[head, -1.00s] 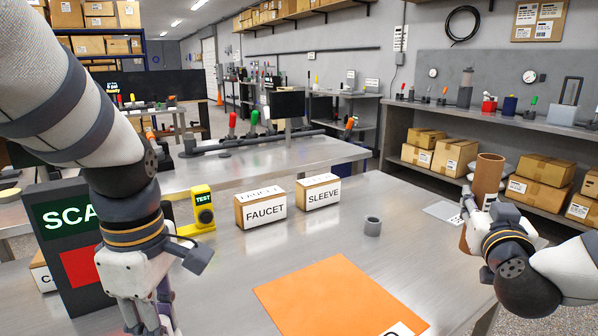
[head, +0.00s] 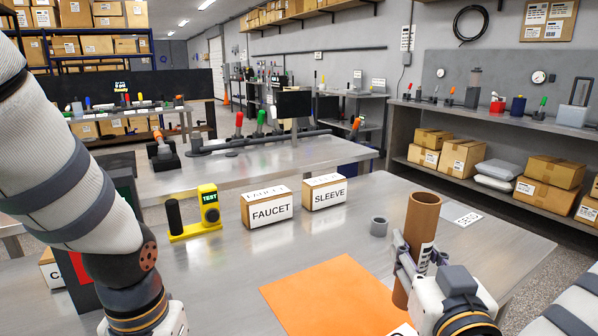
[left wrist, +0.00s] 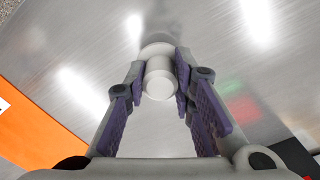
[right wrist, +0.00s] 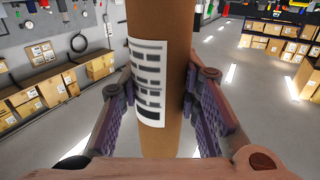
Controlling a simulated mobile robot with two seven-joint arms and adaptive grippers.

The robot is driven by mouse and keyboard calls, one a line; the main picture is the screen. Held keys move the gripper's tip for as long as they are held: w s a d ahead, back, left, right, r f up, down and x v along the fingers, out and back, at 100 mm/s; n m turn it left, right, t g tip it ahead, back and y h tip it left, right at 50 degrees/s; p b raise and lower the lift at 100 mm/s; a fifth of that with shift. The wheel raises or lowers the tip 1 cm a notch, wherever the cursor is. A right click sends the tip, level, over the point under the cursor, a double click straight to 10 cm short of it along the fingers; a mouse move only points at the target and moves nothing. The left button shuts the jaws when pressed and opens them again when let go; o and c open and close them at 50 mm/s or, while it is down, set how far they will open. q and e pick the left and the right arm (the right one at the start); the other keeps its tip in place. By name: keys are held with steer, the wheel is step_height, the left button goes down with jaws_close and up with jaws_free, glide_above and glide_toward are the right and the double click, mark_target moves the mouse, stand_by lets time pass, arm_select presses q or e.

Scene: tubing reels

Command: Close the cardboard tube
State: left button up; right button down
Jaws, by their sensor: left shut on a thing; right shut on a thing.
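The brown cardboard tube (head: 422,222) stands upright in my right gripper (head: 412,262), above the right part of the bench, with its open top end up. The right wrist view shows the fingers shut on the tube (right wrist: 160,60) around its white printed label. My left gripper (left wrist: 160,85) is shut on a light grey round plug-like piece (left wrist: 159,78), seen in the left wrist view over the bare metal bench. In the head view the left fingers are out of frame at the bottom left. A small grey ring-like piece (head: 379,227) sits on the bench left of the tube.
An orange mat (head: 325,295) lies at the front of the metal bench. FAUCET (head: 270,210) and SLEEVE (head: 326,194) boxes and a yellow TEST device (head: 210,210) stand behind it. A white printed card (head: 461,215) lies right of the tube. The bench middle is clear.

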steer(key=s+a, duration=0.1)
steer(key=a, duration=0.8)
steer(key=s+a, duration=0.2)
steer(key=a, duration=0.6)
steer(key=shift+s+a, duration=0.25)
steer(key=shift+a, duration=0.1)
